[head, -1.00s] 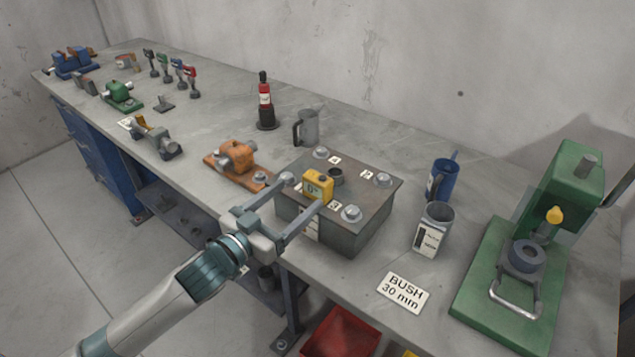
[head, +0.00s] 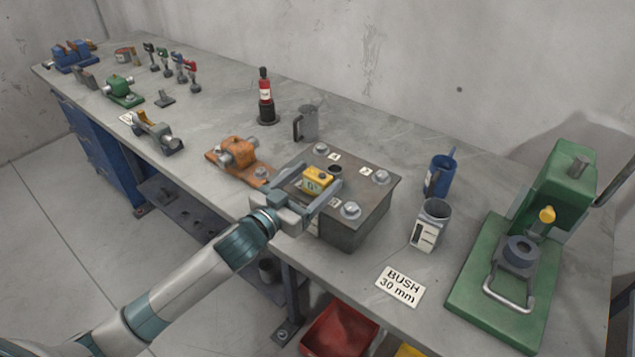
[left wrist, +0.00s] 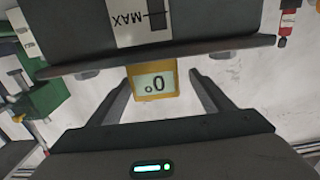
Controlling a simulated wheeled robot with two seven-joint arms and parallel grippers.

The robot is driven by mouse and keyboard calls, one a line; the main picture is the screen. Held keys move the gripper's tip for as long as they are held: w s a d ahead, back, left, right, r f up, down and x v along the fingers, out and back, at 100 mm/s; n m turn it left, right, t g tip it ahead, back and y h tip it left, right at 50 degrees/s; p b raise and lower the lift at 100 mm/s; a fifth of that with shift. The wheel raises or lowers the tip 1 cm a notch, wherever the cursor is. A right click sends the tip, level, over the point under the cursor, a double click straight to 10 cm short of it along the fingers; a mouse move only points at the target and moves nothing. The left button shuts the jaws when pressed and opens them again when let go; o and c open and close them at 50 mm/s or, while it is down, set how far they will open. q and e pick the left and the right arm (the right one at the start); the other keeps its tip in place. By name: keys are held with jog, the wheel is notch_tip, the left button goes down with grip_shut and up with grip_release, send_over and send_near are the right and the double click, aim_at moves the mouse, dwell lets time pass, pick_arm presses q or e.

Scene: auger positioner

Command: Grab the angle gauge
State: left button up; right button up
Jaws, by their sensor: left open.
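The angle gauge (head: 317,178) is a small yellow box with a grey display, on top of the dark steel block (head: 352,238). In the left wrist view the gauge (left wrist: 154,82) shows its display head-on, upside down, reading 0°. My left gripper (head: 320,177) is open, with one finger on each side of the gauge. In the left wrist view a gap shows between the gauge and each finger of the gripper (left wrist: 161,76). My right gripper is not in view.
Bolts stand on the block's corners around the gauge. A labelled cup (head: 430,222), a blue cup (head: 440,176) and a green press (head: 530,250) stand to the right.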

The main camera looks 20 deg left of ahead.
aim_at(328, 168)
pick_arm(q)
jog(key=x, duration=0.1)
jog(key=p+x, duration=0.2)
jog(key=x, duration=0.1)
jog(key=shift+s+d+r, duration=0.15)
jog(key=shift+d+r, duration=0.1)
jog(key=shift+r, duration=0.1)
jog(key=shift+w+d+f, duration=0.1)
jog(key=shift+w, duration=0.25)
jog(key=c, duration=1.4)
jog(key=shift+r, duration=0.7)
notch_tip(328, 168, up, 2)
jog(key=shift+r+b, duration=0.2)
jog(key=shift+b, duration=0.5)
jog(key=s+r, duration=0.2)
jog(key=s, duration=0.1)
jog(key=s+d+r+b, duration=0.1)
jog(key=s+r, duration=0.1)
jog(key=s, duration=0.2)
jog(key=s+d+r+b, duration=0.1)
jog(key=s+r, duration=0.2)
jog(key=s, duration=0.1)
jog(key=shift+s+d+r, duration=0.15)
jog(key=shift+s, duration=0.1)
